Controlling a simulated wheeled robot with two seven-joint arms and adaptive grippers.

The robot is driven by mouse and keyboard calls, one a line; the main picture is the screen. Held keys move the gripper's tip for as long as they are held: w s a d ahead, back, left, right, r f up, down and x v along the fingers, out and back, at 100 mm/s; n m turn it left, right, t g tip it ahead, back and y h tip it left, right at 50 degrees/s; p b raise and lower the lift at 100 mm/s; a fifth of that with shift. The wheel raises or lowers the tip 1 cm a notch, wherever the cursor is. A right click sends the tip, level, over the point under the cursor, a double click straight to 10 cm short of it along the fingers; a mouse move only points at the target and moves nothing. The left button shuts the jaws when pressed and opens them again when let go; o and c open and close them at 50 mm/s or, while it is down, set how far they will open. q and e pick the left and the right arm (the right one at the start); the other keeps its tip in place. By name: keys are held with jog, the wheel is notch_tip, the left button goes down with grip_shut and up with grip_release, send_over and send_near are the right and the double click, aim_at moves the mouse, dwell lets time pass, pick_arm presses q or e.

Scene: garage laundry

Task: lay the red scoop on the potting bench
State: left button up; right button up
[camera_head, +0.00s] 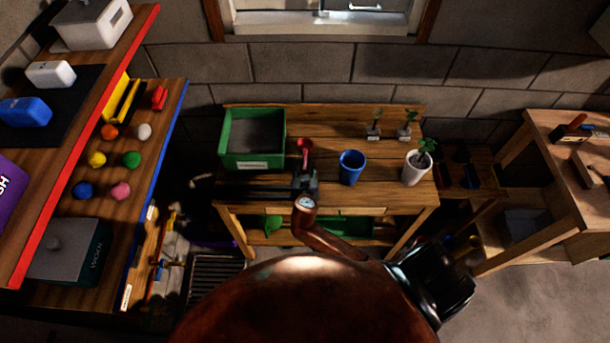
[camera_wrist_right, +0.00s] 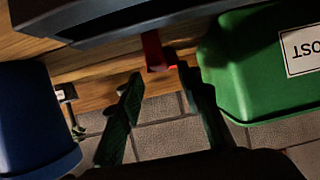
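The red scoop (camera_head: 305,148) shows at the middle of the wooden potting bench (camera_head: 330,193), between the green box and the blue pot. My right gripper (camera_head: 306,181) is right at its near side and hides its lower part. In the right wrist view, the two dark fingers (camera_wrist_right: 159,76) stand apart, with bench wood and wall showing between them. Part of the red scoop (camera_wrist_right: 153,50) shows by the fingertips, with no clear contact on either side. Whether it rests on the bench is hidden. My left gripper is not in view.
A green box (camera_head: 252,166) stands left of the gripper, with its label also in the wrist view (camera_wrist_right: 262,75). A blue pot (camera_head: 351,168) stands close on the right, then a white pot with a plant (camera_head: 416,169). Small seedlings (camera_head: 374,130) stand at the back. Bench wood between the pots is bare.

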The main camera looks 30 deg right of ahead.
jog(key=v, duration=0.6)
jog(key=shift+s+a+r, duration=0.1)
jog(key=shift+s+r, duration=0.05)
